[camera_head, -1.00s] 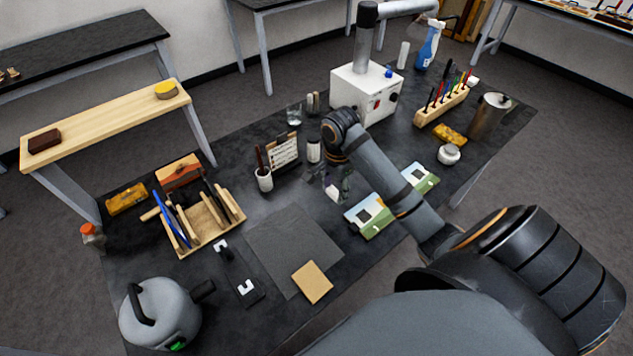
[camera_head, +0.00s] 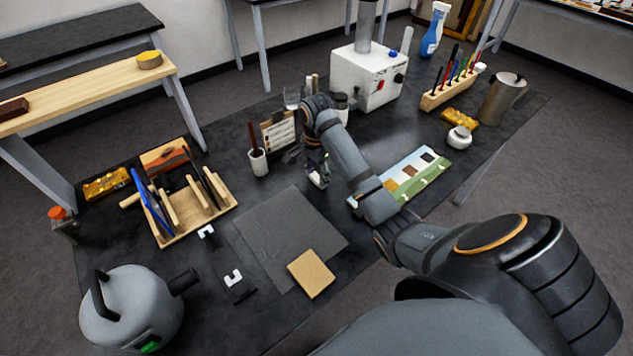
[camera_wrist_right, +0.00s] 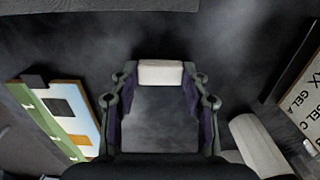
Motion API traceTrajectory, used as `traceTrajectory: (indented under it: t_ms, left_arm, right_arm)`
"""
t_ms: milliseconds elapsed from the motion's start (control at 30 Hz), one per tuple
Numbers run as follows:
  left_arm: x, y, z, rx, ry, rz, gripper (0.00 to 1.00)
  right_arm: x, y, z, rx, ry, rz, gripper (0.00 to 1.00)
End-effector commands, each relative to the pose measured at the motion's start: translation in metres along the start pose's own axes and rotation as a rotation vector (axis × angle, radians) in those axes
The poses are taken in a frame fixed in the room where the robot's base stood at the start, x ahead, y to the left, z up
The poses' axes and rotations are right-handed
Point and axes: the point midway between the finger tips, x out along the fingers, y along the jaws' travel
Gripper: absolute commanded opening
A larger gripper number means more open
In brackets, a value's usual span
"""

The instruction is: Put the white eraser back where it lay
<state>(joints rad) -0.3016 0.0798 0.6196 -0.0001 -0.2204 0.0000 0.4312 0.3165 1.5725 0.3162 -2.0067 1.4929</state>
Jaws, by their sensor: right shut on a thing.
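The white eraser (camera_wrist_right: 160,73) is held between the fingertips of my right gripper (camera_wrist_right: 161,80) in the right wrist view. In the head view my right gripper (camera_head: 318,176) hangs low over the dark bench, between the grey mat and the colour card, with a small patch of white at its tips. I cannot tell whether the eraser touches the bench. My left gripper is not in view.
The grey mat (camera_head: 280,235) bears a tan block (camera_head: 311,273). The colour card (camera_head: 418,173) lies right of the gripper. A brush cup (camera_head: 258,162), a small sign (camera_head: 280,132) and a white box (camera_head: 368,77) stand behind.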

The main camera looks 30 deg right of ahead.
Motion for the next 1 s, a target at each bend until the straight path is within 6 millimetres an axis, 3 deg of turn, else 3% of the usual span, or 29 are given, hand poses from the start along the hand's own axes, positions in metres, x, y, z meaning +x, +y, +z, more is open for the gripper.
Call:
traceTrajectory:
  t_ms: [333,367,500,900,1000]
  left_arm:
    - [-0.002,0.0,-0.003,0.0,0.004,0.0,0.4]
    - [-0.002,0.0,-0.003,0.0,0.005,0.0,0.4]
    - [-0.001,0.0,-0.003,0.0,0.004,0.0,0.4]
    - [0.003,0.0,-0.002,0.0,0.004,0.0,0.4]
    - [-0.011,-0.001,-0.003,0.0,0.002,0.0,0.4]
  right_arm:
    - [0.002,0.0,0.0,0.0,-0.001,-0.001,0.21]
    - [0.003,0.0,0.0,0.0,0.0,-0.001,0.49]
    - [0.003,0.0,0.0,0.0,0.0,-0.001,0.68]
    - [0.002,-0.001,0.0,0.0,0.0,-0.003,0.69]
    - [-0.012,0.0,0.0,0.0,0.0,-0.002,0.69]
